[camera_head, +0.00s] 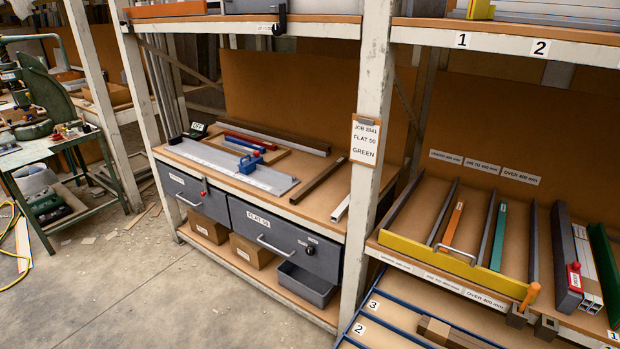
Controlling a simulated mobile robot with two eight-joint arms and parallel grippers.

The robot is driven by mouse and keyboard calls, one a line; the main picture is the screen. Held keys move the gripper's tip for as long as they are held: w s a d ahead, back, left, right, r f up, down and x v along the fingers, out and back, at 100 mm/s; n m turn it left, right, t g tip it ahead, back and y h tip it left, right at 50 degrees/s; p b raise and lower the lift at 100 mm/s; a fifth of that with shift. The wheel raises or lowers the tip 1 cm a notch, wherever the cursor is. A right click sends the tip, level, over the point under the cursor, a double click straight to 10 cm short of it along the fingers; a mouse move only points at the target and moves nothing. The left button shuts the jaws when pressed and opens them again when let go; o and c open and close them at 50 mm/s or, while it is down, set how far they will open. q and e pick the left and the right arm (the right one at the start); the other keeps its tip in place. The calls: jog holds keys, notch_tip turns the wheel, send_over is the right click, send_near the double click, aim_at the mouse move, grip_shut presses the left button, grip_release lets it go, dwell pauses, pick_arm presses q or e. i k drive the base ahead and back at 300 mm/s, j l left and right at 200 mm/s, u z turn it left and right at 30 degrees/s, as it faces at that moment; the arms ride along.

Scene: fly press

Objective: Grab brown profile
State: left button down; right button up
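A dark brown profile (318,180) lies at a slant on the wooden shelf top, right of the grey measuring rail. A longer grey-brown bar (277,137) lies at the back of the same top. In the rack on the right, an orange-brown flat profile (453,222) lies between dark dividers. I cannot tell from the picture alone which of these the task means. Neither of my grippers shows in this view.
A grey rail with a blue clamp (249,163) fills the shelf top's left. A yellow rail (450,264) fronts the right rack. A green profile (499,236) lies there. Floor at left is mostly clear.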

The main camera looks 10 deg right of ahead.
aim_at(296, 198)
jog(key=i+j, duration=0.15)
jog(key=j, duration=0.2)
jog(key=i+j, duration=0.2)
jog(key=j, duration=0.15)
jog(key=i+j, duration=0.15)
jog(key=j, duration=0.2)
jog(key=i+j+z, duration=0.1)
jog(key=i+j, duration=0.8)
jog(key=i+l, duration=0.15)
jog(key=i, duration=0.25)
jog(key=i+l, duration=0.2)
jog(key=i, duration=0.2)
jog(key=i+l, duration=0.15)
jog(key=i, duration=0.3)
jog(key=i+l, duration=0.1)
jog(key=l, duration=0.25)
jog(key=i+l, duration=0.15)
jog(key=l, duration=0.2)
